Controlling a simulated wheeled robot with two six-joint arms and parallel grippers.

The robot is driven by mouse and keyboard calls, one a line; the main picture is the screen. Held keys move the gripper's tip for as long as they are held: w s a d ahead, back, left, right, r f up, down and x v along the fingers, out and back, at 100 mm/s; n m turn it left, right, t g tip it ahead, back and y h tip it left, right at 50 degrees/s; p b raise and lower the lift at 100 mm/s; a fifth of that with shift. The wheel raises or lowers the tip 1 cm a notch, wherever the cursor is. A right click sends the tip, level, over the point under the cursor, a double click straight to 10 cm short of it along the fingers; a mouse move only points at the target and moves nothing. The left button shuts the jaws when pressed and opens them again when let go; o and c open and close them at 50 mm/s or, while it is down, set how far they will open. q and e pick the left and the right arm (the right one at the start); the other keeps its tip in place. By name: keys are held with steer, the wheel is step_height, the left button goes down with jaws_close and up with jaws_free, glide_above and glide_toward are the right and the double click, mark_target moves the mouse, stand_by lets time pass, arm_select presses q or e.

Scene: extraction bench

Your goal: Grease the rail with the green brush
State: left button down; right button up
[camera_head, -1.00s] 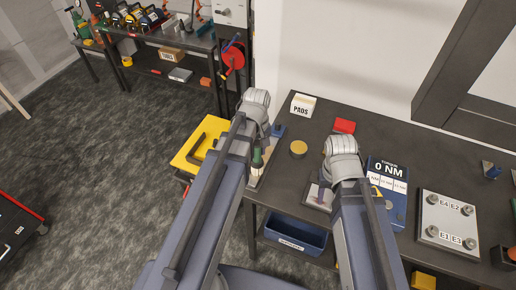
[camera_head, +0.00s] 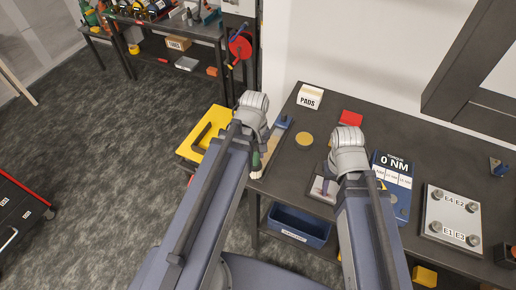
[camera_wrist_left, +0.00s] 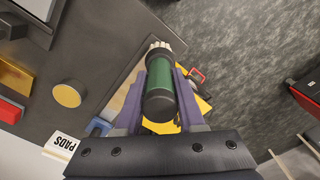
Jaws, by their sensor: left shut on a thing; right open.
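The green brush (camera_wrist_left: 160,85) has a dark green barrel handle and pale bristles (camera_wrist_left: 159,46). My left gripper (camera_wrist_left: 160,92) is shut on its handle. In the head view the brush (camera_head: 256,161) hangs bristles down at the bench's left edge. A pale strip with a blue end (camera_head: 283,122), perhaps the rail, lies along that edge, partly hidden by my left wrist. The blue end also shows in the left wrist view (camera_wrist_left: 98,127). I cannot tell whether the bristles touch the strip. My right gripper (camera_head: 325,187) is open over a small grey plate, partly hidden by my arm.
A yellow tray (camera_head: 199,146) is left of the bench. A yellow disc (camera_head: 304,139), PADS box (camera_head: 310,96), red block (camera_head: 351,117), torque unit (camera_head: 397,168) and bolted plate (camera_head: 451,217) stand on the bench. A blue bin (camera_head: 298,225) sits below.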

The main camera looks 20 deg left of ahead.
mark_target(254, 147)
arm_select(q)
steer(key=shift+s, duration=0.4)
step_height(254, 147, up, 6)
steer(key=p, duration=0.6)
steer(key=shift+r, duration=0.1)
step_height(254, 147, up, 3)
steer(key=p, duration=0.3)
stand_by(0.4)
steer(key=shift+a, duration=0.1)
stand_by(0.4)
